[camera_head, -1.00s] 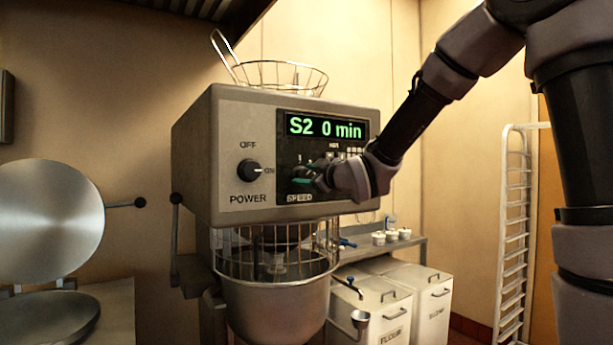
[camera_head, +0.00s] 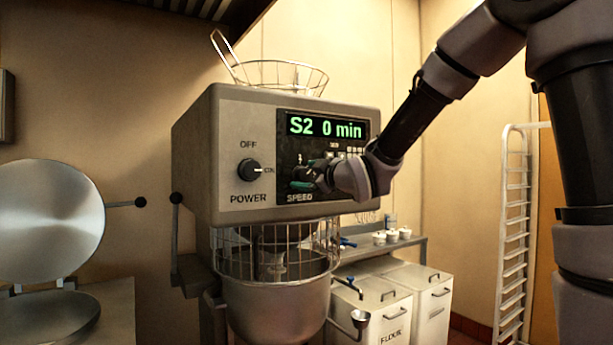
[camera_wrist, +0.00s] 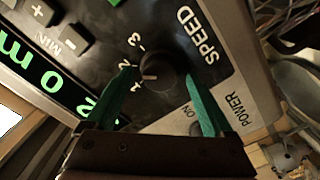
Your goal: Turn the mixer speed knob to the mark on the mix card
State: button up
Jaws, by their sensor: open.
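The mixer (camera_head: 190,160) has a front panel whose display (camera_head: 326,127) reads "S2 0 min". In the wrist view the black speed knob (camera_wrist: 164,70) sits beside the numbers 1, 2 and 3. Its light pointer line faces the side of 1 and 2; which one exactly is hard to tell. My gripper (camera_wrist: 160,76) is open, its green fingers on either side of the knob, with visible gaps between. In the head view my gripper (camera_head: 303,178) covers the knob. I cannot make out a mix card in either view.
The power knob (camera_head: 249,169) is left of my gripper and points toward ON. Below are the wire guard (camera_head: 230,255) and bowl (camera_head: 275,308). White bins (camera_head: 385,310) stand at lower right, a rack (camera_head: 513,220) farther right.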

jog(key=v, duration=1)
jog(key=shift+s+d, duration=0.3)
jog(key=s+d+f+m+g+h, duration=0.25)
jog(key=d+m+h, duration=0.55)
jog(key=d+m, duration=0.5)
jog(key=s+d+f+m+g, duration=0.2)
jog(key=s+d+m, duration=0.1)
jog(key=s, duration=0.4)
jog(key=s+d+f+m+g, duration=0.3)
jog(key=s+d+m, duration=0.1)
jog(key=s, duration=0.4)
jog(key=shift+s+d, duration=0.2)
jog(key=shift+d, duration=0.45)
